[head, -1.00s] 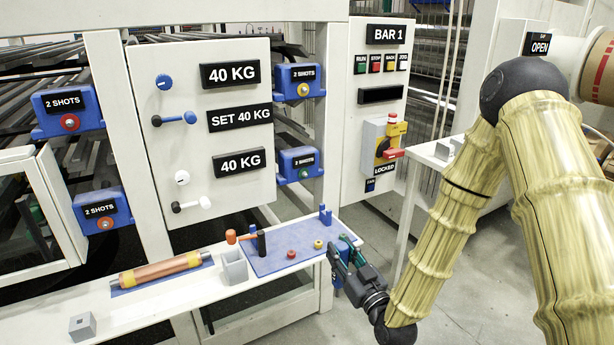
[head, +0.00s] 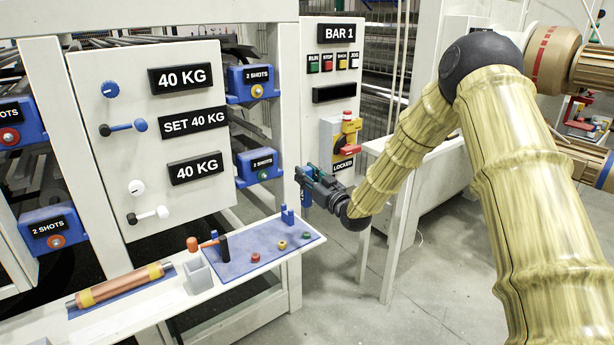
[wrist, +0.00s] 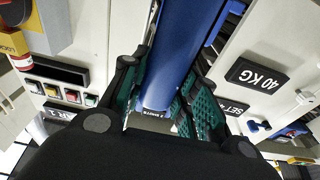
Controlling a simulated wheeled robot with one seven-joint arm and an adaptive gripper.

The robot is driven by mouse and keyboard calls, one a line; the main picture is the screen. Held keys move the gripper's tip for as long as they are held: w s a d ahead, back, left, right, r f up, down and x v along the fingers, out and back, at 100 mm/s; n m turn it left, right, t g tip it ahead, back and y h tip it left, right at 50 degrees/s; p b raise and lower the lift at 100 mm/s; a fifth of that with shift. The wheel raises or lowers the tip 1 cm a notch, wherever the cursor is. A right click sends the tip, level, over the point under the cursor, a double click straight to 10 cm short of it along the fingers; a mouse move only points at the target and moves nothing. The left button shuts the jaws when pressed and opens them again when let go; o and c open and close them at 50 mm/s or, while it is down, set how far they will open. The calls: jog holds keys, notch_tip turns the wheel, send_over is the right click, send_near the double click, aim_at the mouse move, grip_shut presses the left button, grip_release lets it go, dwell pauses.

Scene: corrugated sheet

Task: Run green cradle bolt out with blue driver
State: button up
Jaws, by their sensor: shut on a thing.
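The green bolt (head: 263,175) sits at the front of the lower right blue cradle (head: 259,163), below its "2 SHOTS" label. My gripper (head: 302,181) is to the right of this cradle and apart from it, in front of the white post. In the wrist view a large blue body, which looks like the blue driver (wrist: 180,45), lies between my green finger pads, and my gripper is shut on it. The driver's tip cannot be made out. The green bolt is not visible in the wrist view.
Another blue cradle (head: 252,83) with a yellow bolt is above. The blue mat (head: 235,262) on the shelf carries a hammer-like tool (head: 222,247), a blue stand (head: 288,215) and small red, yellow and green pieces. The control panel (head: 334,110) stands close behind my gripper.

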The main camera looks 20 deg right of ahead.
aim_at(309, 199)
dwell(0.4)
jog(key=shift+f+b, duration=1.75)
jog(key=shift+f, duration=1.2)
jog(key=shift+s+f+b, duration=0.1)
jog(key=shift+f+b, duration=0.25)
jog(key=shift+f, duration=0.1)
jog(key=shift+s+f, duration=0.25)
jog(key=shift+f, duration=0.3)
grip_shut()
dwell(0.5)
jog(key=shift+r, duration=0.35)
jog(key=shift+w+r+p, duration=0.2)
jog(key=shift+r+p, duration=0.15)
jog(key=shift+r, duration=0.55)
